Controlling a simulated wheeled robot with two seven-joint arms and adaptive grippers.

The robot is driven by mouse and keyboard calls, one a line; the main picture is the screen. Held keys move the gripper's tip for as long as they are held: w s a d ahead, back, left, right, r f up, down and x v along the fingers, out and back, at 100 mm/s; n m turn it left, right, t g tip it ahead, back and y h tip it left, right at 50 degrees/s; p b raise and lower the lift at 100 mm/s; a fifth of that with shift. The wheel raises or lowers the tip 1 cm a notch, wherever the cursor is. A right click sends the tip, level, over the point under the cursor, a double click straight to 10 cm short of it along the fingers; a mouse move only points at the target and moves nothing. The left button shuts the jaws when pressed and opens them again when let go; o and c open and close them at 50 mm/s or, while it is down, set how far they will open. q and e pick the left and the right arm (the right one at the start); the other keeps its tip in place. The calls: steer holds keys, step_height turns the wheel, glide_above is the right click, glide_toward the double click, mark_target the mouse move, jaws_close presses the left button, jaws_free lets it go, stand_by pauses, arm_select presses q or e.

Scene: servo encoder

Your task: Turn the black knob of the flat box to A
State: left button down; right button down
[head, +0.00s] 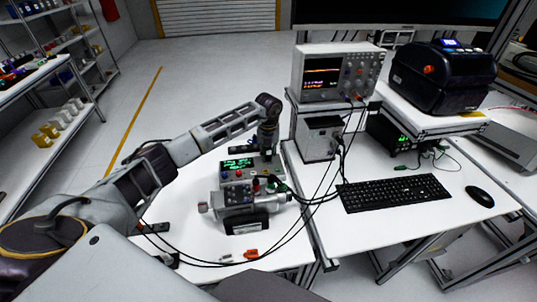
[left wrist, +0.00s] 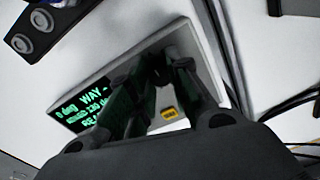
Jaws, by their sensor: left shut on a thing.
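The flat box (head: 238,164) lies on the white table, with a lit green text display on its left part. In the left wrist view, the display (left wrist: 86,103) reads "WAY" and degree figures, partly cut off, and a small yellow label (left wrist: 168,113) is on its face. My left gripper (head: 267,151) points down over the box's right part. In the left wrist view, its fingers (left wrist: 158,72) are closed in at the box face, shut on the black knob, which they hide almost wholly. The knob's pointer and the letter A cannot be made out. My right gripper is not in view.
Black cables run across the table. An oscilloscope (head: 335,75), a keyboard (head: 394,193) and a mouse (head: 479,196) are to the right.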

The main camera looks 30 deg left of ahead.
mark_target(268, 157)
arm_select(q)
steer(key=shift+n, duration=0.3)
steer(key=c, duration=1.3)
jaws_free()
steer(key=shift+r, duration=6)
